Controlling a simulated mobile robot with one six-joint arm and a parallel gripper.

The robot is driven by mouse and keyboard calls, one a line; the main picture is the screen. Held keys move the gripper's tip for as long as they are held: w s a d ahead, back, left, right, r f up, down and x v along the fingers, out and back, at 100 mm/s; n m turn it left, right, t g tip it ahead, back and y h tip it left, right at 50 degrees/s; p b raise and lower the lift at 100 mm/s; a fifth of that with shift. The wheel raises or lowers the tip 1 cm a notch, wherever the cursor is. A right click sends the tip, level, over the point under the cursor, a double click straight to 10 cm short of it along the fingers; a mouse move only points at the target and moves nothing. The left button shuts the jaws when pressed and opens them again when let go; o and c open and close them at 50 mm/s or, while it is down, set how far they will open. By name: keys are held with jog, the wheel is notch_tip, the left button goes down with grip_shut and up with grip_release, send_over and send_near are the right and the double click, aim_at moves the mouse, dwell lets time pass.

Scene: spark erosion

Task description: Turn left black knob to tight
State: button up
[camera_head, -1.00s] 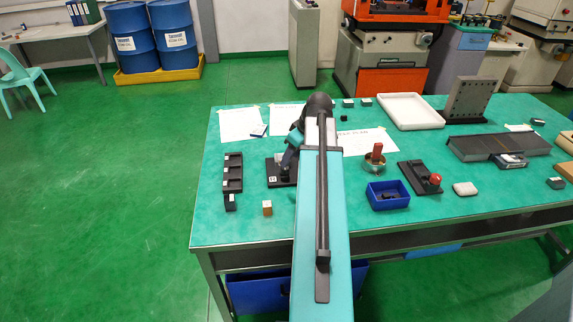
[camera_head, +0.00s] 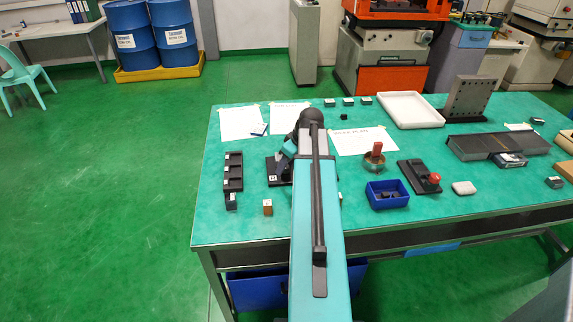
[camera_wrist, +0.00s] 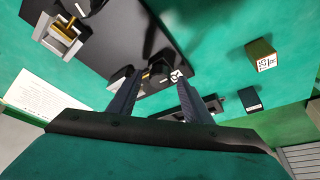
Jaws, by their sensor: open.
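A black base plate (camera_wrist: 125,35) fills the upper middle of the wrist view; in the head view its left edge (camera_head: 272,172) shows beside my arm, which hides the rest. Near the plate's edge is a small dark fixture (camera_wrist: 146,76) with a black knob-like part, a brass-coloured piece and a white marked face. A second fixture (camera_wrist: 62,38), pale grey with black and brass parts, sits at the upper left. I cannot tell for sure which part is the left black knob. My gripper (camera_wrist: 158,80) is open, its two fingers apart around the near fixture; contact is unclear.
A wooden block with a labelled face (camera_wrist: 262,56) and a small black block (camera_wrist: 250,99) stand to the right in the wrist view. In the head view, a blue bin (camera_head: 387,196) and a red-knobbed black fixture (camera_head: 420,177) lie right of my arm. White papers lie behind.

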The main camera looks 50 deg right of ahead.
jog(key=c, duration=1.1)
jog(key=shift+o, duration=0.2)
jog(key=shift+m, duration=0.6)
jog(key=m+h, duration=0.1)
jog(key=m, duration=0.1)
jog(key=m+h, duration=0.1)
jog(key=shift+a+m+b, duration=0.2)
jog(key=shift+m+b, duration=0.2)
jog(key=m, duration=0.2)
jog(key=m+g+h, duration=0.1)
jog(key=m, duration=0.2)
jog(key=shift+w+a+h, duration=0.1)
jog(key=shift+a+h, duration=0.05)
jog(key=shift+h, duration=0.15)
jog(key=m+g, duration=0.1)
jog(key=m, duration=0.2)
jog(key=m+g+h+b, duration=0.1)
jog(key=m, duration=0.1)
jog(key=shift+w+f+m, duration=0.1)
jog(key=shift+w+m, duration=0.1)
jog(key=shift+m, duration=0.2)
jog(key=m+g, duration=0.2)
jog(key=m, duration=0.2)
jog(key=shift+w+m+b, duration=0.15)
jog(key=shift+m+b, duration=0.25)
